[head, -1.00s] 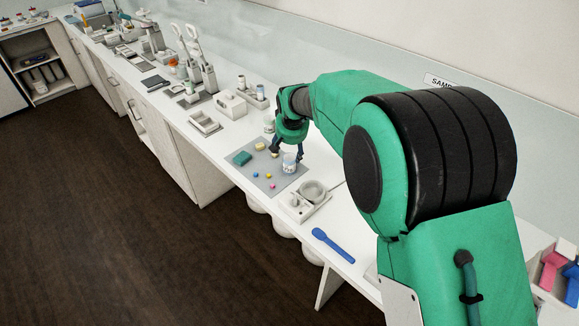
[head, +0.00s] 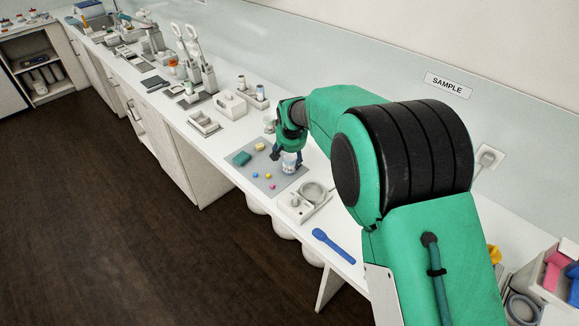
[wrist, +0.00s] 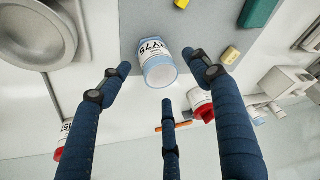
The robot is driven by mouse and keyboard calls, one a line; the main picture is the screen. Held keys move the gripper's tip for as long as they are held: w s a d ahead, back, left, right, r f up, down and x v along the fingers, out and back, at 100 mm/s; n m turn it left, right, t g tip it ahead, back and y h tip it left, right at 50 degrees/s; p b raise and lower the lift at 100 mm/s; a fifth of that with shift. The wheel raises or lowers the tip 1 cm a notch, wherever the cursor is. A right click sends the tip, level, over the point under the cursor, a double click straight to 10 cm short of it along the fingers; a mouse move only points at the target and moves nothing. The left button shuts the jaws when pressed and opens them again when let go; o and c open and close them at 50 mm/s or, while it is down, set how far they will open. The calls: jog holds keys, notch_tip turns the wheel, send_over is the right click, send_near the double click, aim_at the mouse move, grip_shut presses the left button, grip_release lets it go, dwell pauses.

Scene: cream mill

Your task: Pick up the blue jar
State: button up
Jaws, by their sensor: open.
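The blue jar (head: 289,169) stands on the grey mat (head: 286,184) on the white bench. In the wrist view the jar (wrist: 159,72) shows a pale blue end and a white label with dark print, partly legible as "775". My gripper (head: 287,159) is open above and around the jar's upper part in the head view. In the wrist view my gripper (wrist: 156,65) has dark blue fingers spread to the left and right of the jar, with a third finger below it. I cannot tell whether any finger touches it.
A teal block (head: 242,158), a yellow block (head: 260,146) and small coloured pieces lie on the mat. A white device with a round dish (head: 314,191) stands close on the right. A red-ended jar (wrist: 201,104) is near the right finger. A blue spoon (head: 333,245) lies nearer.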

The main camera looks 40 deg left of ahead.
aim_at(290, 159)
jog(key=shift+b+x, duration=0.35)
jog(key=shift+x, duration=1.6)
jog(key=shift+d, duration=0.1)
jog(key=c, duration=0.8)
